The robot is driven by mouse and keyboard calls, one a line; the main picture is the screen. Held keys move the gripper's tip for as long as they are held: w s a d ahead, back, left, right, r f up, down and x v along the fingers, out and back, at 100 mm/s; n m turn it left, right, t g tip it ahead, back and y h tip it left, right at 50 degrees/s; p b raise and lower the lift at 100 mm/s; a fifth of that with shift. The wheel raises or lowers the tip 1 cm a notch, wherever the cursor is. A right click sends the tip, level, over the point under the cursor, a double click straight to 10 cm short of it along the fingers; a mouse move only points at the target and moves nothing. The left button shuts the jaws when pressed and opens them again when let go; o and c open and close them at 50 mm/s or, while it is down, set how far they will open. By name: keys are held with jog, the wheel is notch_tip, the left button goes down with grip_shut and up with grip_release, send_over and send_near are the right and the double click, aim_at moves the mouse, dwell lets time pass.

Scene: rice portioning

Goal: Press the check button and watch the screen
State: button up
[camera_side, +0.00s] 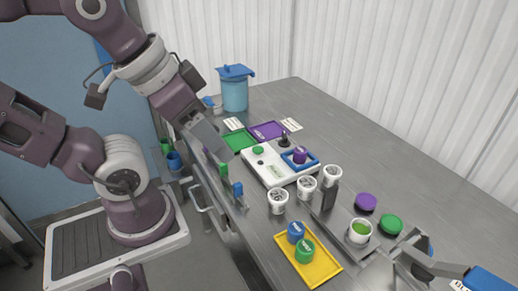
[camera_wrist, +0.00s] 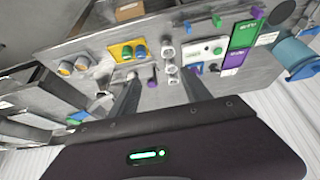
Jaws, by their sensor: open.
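The white check device (camera_side: 262,170) stands on the grey table, with a round green button (camera_side: 258,150) on top. Its small screen (camera_side: 275,169) is too small to read. A purple-lidded cup (camera_side: 300,155) sits in the blue square frame (camera_side: 314,166) at the device's right end. In the wrist view the device (camera_wrist: 205,48) lies beyond my right-hand finger, with the green button (camera_wrist: 217,50) showing. My gripper (camera_wrist: 162,80) is open, its fingers wide apart with nothing held. In the side view it is left of the device, apart from the button.
A green tray (camera_side: 239,140) and a purple tray (camera_side: 281,129) lie behind the device. Several white cups (camera_side: 306,184) stand in front of it. A yellow tray (camera_side: 330,272) holds a blue and a green lidded cup. A blue bin (camera_side: 234,96) stands at the back.

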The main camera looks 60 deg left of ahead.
grip_shut()
dwell(0.3)
dwell(0.7)
dwell(0.9)
